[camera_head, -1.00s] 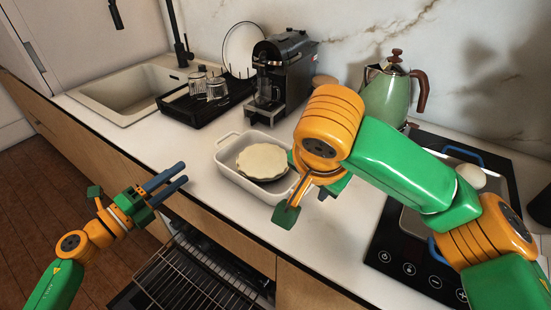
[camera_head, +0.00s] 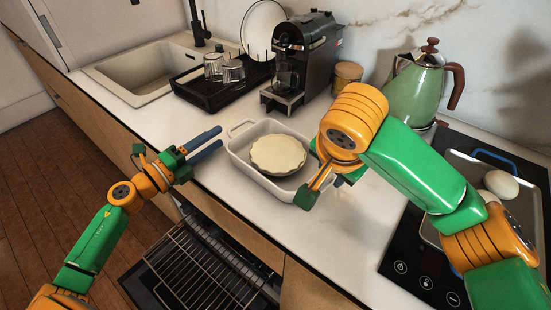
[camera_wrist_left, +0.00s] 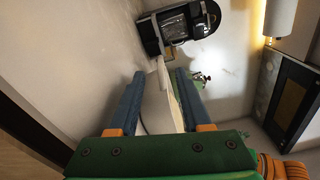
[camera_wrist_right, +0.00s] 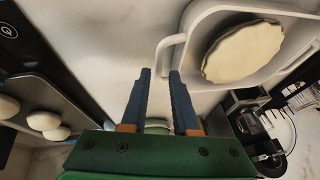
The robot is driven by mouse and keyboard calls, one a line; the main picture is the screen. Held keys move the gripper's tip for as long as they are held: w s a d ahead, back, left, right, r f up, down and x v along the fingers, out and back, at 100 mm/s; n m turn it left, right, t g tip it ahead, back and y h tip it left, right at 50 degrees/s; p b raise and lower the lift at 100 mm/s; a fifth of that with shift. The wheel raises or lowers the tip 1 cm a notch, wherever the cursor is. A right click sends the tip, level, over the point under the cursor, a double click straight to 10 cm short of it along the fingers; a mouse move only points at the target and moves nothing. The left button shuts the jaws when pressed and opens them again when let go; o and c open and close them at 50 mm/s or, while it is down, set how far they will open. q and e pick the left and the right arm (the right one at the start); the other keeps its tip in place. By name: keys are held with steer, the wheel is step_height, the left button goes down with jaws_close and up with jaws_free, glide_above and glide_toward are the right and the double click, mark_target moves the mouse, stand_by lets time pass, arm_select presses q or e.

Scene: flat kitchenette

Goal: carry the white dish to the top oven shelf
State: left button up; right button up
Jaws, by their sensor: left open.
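The white dish (camera_head: 238,163) sits on the counter with a pale, wavy-edged pie (camera_head: 278,154) in it. The dish also shows in the right wrist view (camera_wrist_right: 180,52). My left gripper (camera_head: 221,137) is open and empty, its fingertips close to the dish's left end; contact cannot be told. In the left wrist view, a pale edge shows between its fingers (camera_wrist_left: 160,72). My right gripper (camera_wrist_right: 160,71) is open at the dish's other end, its fingertips apart and near the handle. My right wrist partly hides that end in the head view. The oven's wire shelf (camera_head: 200,272) shows below the counter.
A coffee machine (camera_head: 305,55) and a black rack with glasses (camera_head: 205,88) stand behind the dish. A green kettle (camera_head: 414,92) stands at back right. Counter left of the dish is clear.

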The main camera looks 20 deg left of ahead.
mark_target(235, 126)
arm_select(q)
steer(key=x, duration=0.6)
steer(key=shift+d+r, duration=0.1)
steer(key=shift+d, duration=0.05)
arm_select(e)
steer(key=x, duration=0.3)
steer(key=shift+w+d+f, duration=0.15)
steer(key=shift+d+f, duration=0.05)
steer(key=shift+f, duration=0.05)
arm_select(q)
steer(key=shift+w+d, duration=0.2)
steer(key=shift+w, duration=0.35)
arm_select(e)
steer(key=shift+w+a+f, duration=0.1)
steer(key=shift+w+f, duration=0.05)
steer(key=shift+f, duration=0.2)
arm_select(q)
steer(key=c, duration=0.6)
arm_select(e)
jaws_close()
arm_select(q)
jaws_close()
arm_select(e)
steer(key=shift+r, duration=0.1)
